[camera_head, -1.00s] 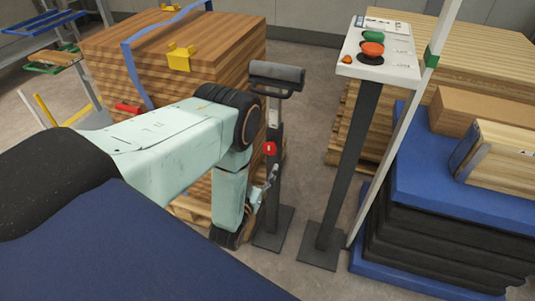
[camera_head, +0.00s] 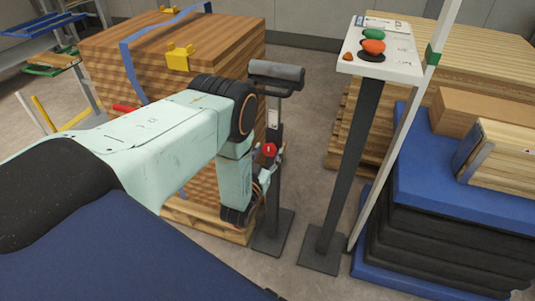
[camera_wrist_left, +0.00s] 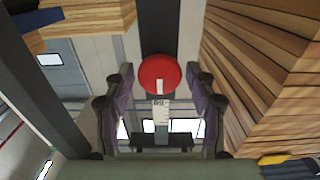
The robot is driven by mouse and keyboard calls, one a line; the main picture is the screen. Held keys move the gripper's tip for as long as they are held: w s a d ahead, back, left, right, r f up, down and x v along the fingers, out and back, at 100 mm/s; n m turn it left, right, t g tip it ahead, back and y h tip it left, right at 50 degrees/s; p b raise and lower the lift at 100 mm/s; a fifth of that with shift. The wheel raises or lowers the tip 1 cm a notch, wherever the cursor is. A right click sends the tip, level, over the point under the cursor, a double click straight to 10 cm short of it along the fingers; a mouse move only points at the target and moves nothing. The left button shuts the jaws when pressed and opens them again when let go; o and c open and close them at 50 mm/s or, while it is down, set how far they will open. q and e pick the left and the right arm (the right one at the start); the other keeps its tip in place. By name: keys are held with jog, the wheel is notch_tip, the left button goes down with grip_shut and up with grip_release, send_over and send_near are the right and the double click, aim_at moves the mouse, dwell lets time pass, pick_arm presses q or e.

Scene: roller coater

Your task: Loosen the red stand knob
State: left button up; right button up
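The red knob (camera_head: 269,150) sits on the dark upright post of a stand (camera_head: 272,200) with a padded bar (camera_head: 276,73) on top. In the left wrist view the round red knob (camera_wrist_left: 160,77) is near the middle, with a pale scale label below it. My left gripper (camera_head: 271,160) is at the post, right by the knob. In the wrist view its two fingers (camera_wrist_left: 162,80) are spread, one on each side of the knob, with a visible gap on both sides. My right gripper is not in view.
A control post with a white button panel (camera_head: 380,57) stands just right of the knob stand. A strapped wood stack (camera_head: 235,45) on a pallet is behind and left. Blue-topped stacks (camera_head: 440,185) with boards are at the right. Some grey floor shows between the stands.

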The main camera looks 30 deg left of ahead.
pick_arm(q)
jog(key=c, duration=0.8)
jog(key=n, duration=0.4)
jog(key=shift+n, duration=0.4)
jog(key=n+b, duration=0.1)
jog(key=n, duration=0.8)
jog(key=shift+n+b, duration=0.35)
jog(key=shift+n, duration=0.05)
jog(key=shift+d+n+b, duration=0.1)
jog(key=shift+n+b, duration=0.35)
jog(key=shift+n, duration=2.05)
jog(key=shift+r, duration=0.1)
